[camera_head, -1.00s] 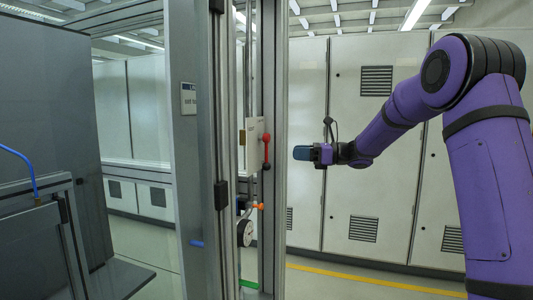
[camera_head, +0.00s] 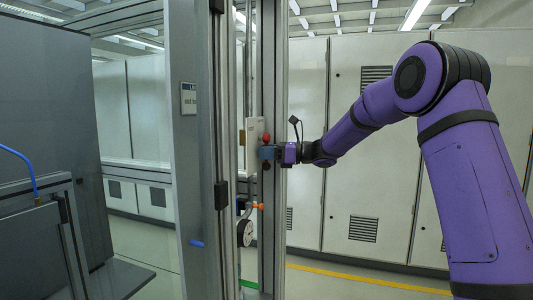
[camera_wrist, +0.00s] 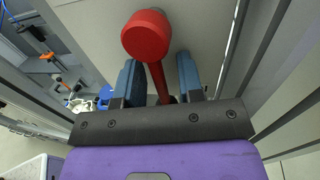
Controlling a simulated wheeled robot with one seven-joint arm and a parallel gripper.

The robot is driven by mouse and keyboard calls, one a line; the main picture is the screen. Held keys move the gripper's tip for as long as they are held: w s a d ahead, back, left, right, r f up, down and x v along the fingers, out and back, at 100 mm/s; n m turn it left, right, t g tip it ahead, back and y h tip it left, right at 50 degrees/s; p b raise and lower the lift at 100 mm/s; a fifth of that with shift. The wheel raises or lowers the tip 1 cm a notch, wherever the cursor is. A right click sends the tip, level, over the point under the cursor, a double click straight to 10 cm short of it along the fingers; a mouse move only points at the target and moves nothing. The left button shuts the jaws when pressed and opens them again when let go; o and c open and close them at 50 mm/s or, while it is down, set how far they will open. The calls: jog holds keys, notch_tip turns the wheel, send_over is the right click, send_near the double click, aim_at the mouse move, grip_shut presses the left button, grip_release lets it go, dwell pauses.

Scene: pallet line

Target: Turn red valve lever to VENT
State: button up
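The red valve lever (camera_head: 266,138) stands upright, knob at the top, on a pale panel (camera_head: 251,128) fixed to the metal post. In the wrist view its round red knob (camera_wrist: 147,36) is near the top centre, and its shaft runs down between my fingers. My gripper (camera_head: 267,152) is at the lever, just below the knob. In the wrist view my gripper (camera_wrist: 156,72) has its blue fingers apart, one on each side of the shaft, with visible gaps. The lever's base is largely hidden behind my gripper. No VENT marking is readable.
Below the lever are an orange handle (camera_head: 258,206), a round gauge (camera_head: 245,233) and a green handle (camera_head: 249,284). A blue handle (camera_head: 197,243) is on the left post. Metal posts stand close around the lever. Pale cabinets (camera_head: 345,130) line the back.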

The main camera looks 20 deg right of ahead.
grip_shut()
